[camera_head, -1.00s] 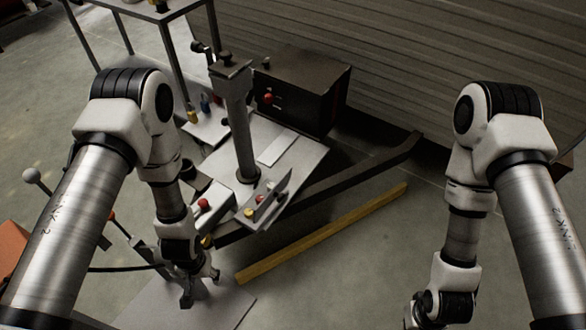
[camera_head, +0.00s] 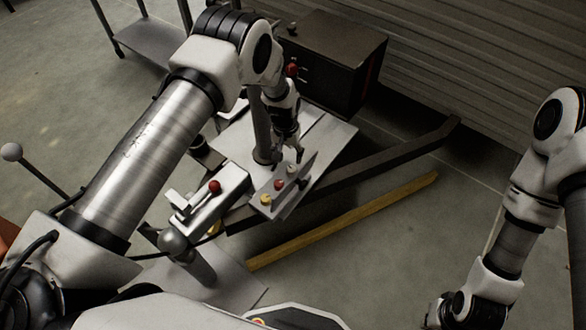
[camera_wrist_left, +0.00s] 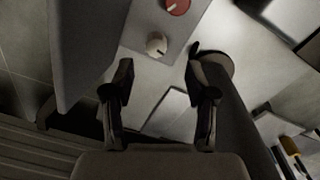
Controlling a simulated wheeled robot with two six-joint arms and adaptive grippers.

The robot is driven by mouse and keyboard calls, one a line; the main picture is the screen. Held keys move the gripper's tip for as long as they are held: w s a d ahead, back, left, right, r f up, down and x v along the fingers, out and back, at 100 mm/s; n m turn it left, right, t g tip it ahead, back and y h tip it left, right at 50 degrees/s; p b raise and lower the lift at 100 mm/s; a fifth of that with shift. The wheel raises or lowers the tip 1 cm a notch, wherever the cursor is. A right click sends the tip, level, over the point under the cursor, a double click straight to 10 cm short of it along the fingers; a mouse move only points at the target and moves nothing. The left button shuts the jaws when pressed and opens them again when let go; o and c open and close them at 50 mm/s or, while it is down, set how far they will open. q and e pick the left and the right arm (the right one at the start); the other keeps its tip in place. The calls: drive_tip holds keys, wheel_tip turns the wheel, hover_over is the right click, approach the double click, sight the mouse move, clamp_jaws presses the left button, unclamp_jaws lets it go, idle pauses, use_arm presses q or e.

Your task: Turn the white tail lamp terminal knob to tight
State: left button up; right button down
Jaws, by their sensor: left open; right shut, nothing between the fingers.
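A small grey terminal panel (camera_head: 273,212) carries a row of yellow, red and white knobs on the frame. The white knob (camera_head: 291,169) is at its far end, and it shows in the left wrist view (camera_wrist_left: 156,44) with a dark pointer mark. The red knob (camera_wrist_left: 178,6) is beside it. My left gripper (camera_head: 289,155) is open and empty, close to the white knob; in the wrist view the knob is just beyond and between the fingertips (camera_wrist_left: 159,72), apart from them. My right gripper (camera_head: 432,318) is shut and empty at the lower right, partly cut off.
A dark box (camera_head: 328,62) stands behind the panel. A grey post (camera_head: 265,135) rises close to my left gripper. A grey unit with a red knob (camera_head: 215,187) is to the left. A yellow bar (camera_head: 345,222) lies on open floor at the right.

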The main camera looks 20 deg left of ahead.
sight(292, 168)
use_arm(q)
drive_tip(key=shift+w+d, duration=0.25)
drive_tip(key=shift+w, duration=0.25)
wheel_tip(292, 168, down, 7)
drive_tip(key=shift+d+f+b, duration=0.15)
drive_tip(key=shift+f+b, duration=0.05)
drive_tip(key=shift+b, duration=0.25)
drive_tip(key=shift+s, duration=0.1)
drive_tip(key=shift+c, duration=0.4)
clamp_jaws()
